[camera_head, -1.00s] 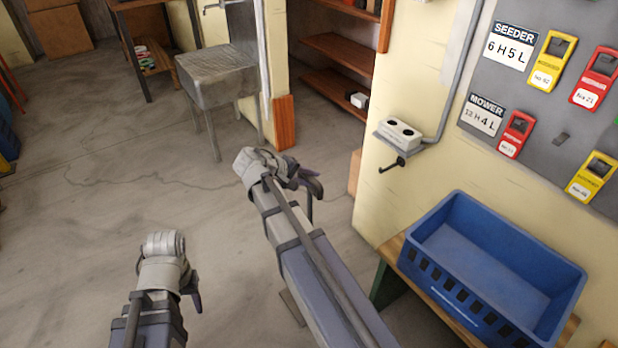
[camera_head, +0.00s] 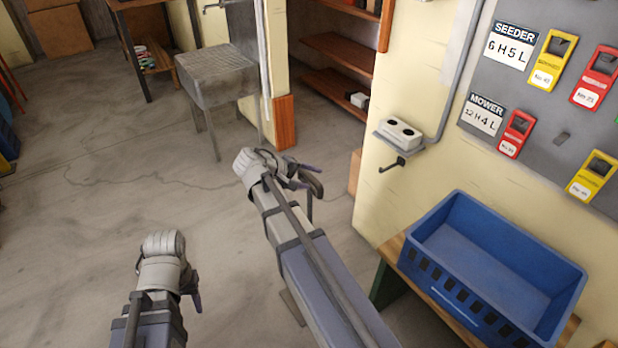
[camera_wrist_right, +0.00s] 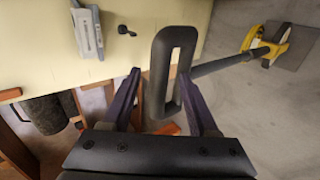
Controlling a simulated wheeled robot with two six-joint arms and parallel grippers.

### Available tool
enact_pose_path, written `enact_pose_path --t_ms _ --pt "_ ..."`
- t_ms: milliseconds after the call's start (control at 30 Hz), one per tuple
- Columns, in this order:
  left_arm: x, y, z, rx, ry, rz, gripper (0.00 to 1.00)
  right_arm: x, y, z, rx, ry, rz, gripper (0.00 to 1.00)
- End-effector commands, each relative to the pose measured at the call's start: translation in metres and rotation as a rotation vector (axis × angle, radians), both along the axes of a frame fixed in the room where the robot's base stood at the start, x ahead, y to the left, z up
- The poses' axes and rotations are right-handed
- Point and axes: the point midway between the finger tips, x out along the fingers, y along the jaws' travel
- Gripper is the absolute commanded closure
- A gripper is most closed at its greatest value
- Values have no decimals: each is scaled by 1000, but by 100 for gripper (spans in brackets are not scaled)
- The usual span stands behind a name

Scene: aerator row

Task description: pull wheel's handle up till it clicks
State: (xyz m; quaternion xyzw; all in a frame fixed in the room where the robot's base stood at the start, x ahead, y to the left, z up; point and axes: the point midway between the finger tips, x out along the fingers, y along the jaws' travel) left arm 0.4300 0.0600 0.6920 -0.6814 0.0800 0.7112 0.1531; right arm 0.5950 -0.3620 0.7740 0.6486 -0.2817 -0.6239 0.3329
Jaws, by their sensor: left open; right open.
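In the right wrist view a black elongated loop handle (camera_wrist_right: 158,75) stands between the two purple fingers of my right gripper (camera_wrist_right: 160,76). A dark shaft runs from it to a yellow bracket (camera_wrist_right: 277,42) with a grey plate at the upper right. My right gripper is open; the right finger overlaps the loop's right side in the picture, and contact cannot be told. In the head view the right gripper (camera_head: 308,175) is at the picture's middle, where a dark curved piece shows by its fingers. My left gripper (camera_head: 192,288) is open, low on the left, over bare floor. No wheel is clearly visible.
A blue crate (camera_head: 440,235) sits on a bench at the right. A metal basin table (camera_head: 215,75) stands behind.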

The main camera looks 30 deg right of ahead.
Motion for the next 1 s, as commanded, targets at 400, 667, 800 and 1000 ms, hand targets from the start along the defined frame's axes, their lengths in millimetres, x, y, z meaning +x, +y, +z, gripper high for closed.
enact_pose_path --t_ms 400,667,800,1000 --pt "0 0 26 0 0 0 50 -2 29 26 0 0 3 40" --pt "0 0 41 0 0 0 50 -4 48 41 0 0 1 40" --pt "0 0 50 0 0 0 50 -4 59 50 0 0 3 40" --pt "0 0 56 0 0 0 50 -6 69 56 0 0 0 40"
